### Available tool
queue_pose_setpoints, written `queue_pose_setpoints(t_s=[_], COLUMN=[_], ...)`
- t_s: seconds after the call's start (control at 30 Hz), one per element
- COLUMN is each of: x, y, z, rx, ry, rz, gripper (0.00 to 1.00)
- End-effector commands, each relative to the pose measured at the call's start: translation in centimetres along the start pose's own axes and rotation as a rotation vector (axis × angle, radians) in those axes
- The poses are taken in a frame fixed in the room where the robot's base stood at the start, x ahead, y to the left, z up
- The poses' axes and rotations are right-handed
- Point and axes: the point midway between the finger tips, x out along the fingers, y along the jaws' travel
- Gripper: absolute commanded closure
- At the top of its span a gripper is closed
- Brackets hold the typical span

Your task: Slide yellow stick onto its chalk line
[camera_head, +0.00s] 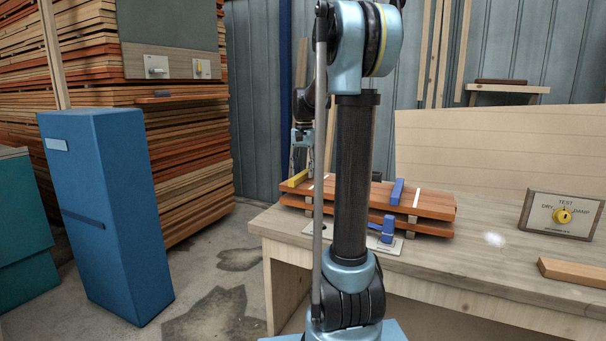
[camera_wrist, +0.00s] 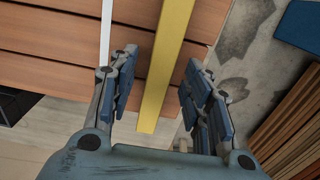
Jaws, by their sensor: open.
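The yellow stick (camera_head: 298,178) lies across the left end of the stacked reddish boards (camera_head: 350,193). In the wrist view the yellow stick (camera_wrist: 168,50) runs between the two fingers of my gripper (camera_wrist: 160,62), with a gap visible on each side. My gripper is open, and in the head view it shows just above the stick (camera_head: 303,140). A white chalk line (camera_wrist: 105,32) runs roughly along the stick, to its left in the wrist view and apart from it. My arm hides part of the boards in the head view.
A blue stick (camera_head: 397,191) lies across the right part of the boards, by another white line (camera_head: 416,197). A blue clamp-like piece (camera_head: 388,229) stands in front. The test box (camera_head: 562,214) and a loose wood piece (camera_head: 572,275) are at the table's right.

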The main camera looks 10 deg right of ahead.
Motion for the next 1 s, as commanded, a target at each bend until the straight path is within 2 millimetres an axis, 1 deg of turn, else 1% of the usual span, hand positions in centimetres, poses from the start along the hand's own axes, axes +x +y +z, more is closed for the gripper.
queue_pose_setpoints(t_s=[0.03, 0.2, 0.43, 0.47, 0.5, 0.57, 0.6, 0.63, 0.67, 0.87, 1.0], x=[0.37, 0.96, 1.00, 0.99, 0.99, 0.99, 0.99, 0.99, 0.99, 0.98, 0.98], y=[-0.01, -0.01, -0.02, -0.02, -0.03, -0.04, -0.04, -0.05, -0.06, -0.07, 0.51], z=[0.00, 0.01, 0.02, 0.02, 0.02, 0.03, 0.03, 0.04, 0.04, 0.11, 0.12], rx=[0.000, 0.000, 0.000, 0.000, -0.001, -0.001, -0.001, -0.001, -0.001, -0.002, 0.000], ry=[0.000, 0.000, 0.000, 0.000, 0.000, 0.000, 0.000, 0.000, 0.000, 0.000, 0.000], rz=[0.000, 0.000, 0.000, 0.000, 0.000, 0.000, 0.000, 0.000, 0.000, 0.000, 0.000], gripper=[0.55, 0.55, 0.55, 0.57, 0.66, 0.80, 0.89, 0.96, 1.00, 1.00, 1.00])
